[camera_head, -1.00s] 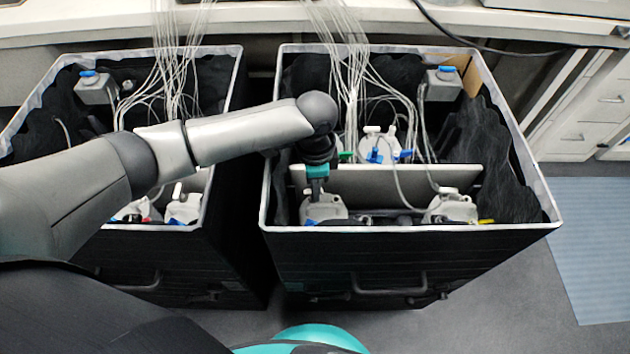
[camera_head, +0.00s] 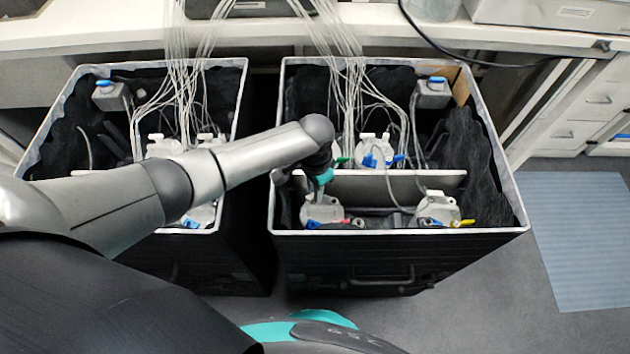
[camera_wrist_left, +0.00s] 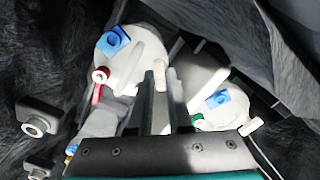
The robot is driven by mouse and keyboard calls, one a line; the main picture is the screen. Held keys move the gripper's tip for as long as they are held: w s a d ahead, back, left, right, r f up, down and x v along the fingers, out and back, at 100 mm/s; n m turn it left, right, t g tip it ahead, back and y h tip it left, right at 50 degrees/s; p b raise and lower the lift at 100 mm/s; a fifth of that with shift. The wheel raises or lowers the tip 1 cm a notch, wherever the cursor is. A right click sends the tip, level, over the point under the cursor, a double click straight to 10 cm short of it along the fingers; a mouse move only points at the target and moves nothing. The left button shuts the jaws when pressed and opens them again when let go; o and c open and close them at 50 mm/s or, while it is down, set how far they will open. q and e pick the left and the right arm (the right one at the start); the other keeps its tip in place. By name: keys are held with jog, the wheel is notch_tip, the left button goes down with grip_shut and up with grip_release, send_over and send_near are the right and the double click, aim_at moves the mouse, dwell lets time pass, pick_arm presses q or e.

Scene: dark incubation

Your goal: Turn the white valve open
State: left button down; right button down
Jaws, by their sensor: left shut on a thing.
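My left gripper (camera_head: 318,196) reaches down into the right-hand black box, at the near left white vessel (camera_head: 322,211). In the left wrist view the two fingers (camera_wrist_left: 161,82) are close together, with a narrow pale piece between them. I take this to be the white valve (camera_wrist_left: 160,115), mostly hidden by the fingers. Beside the fingers, the vessel (camera_wrist_left: 128,65) carries a blue square cap (camera_wrist_left: 113,41) and a red valve (camera_wrist_left: 100,76). A second vessel with a green valve (camera_wrist_left: 198,121) lies to the right. My right gripper is not in view.
A pale divider (camera_head: 395,185) crosses the right-hand box (camera_head: 400,238). Another white vessel (camera_head: 437,208) with a yellow-ended valve stands at its near right. Thin tubes (camera_head: 350,85) hang in from the bench. A second black box (camera_head: 60,130) stands left.

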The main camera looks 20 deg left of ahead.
pick_arm(q)
jog(key=n+p, duration=0.2)
jog(key=shift+r+n, duration=0.2)
jog(key=shift+n, duration=0.2)
jog(key=n+p, duration=0.3)
jog(key=shift+f+n, duration=0.1)
jog(key=shift+n, duration=0.2)
jog(key=shift+n+p, duration=0.45)
jog(key=shift+n, duration=0.75)
jog(key=shift+a+n+p, duration=0.1)
jog(key=shift+n+p, duration=0.3)
jog(key=shift+n, duration=0.6)
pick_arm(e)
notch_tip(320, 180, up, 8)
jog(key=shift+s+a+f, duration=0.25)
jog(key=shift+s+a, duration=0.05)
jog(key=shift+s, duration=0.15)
pick_arm(q)
jog(key=shift+w+f, duration=0.1)
jog(key=c, duration=1.1)
grip_release()
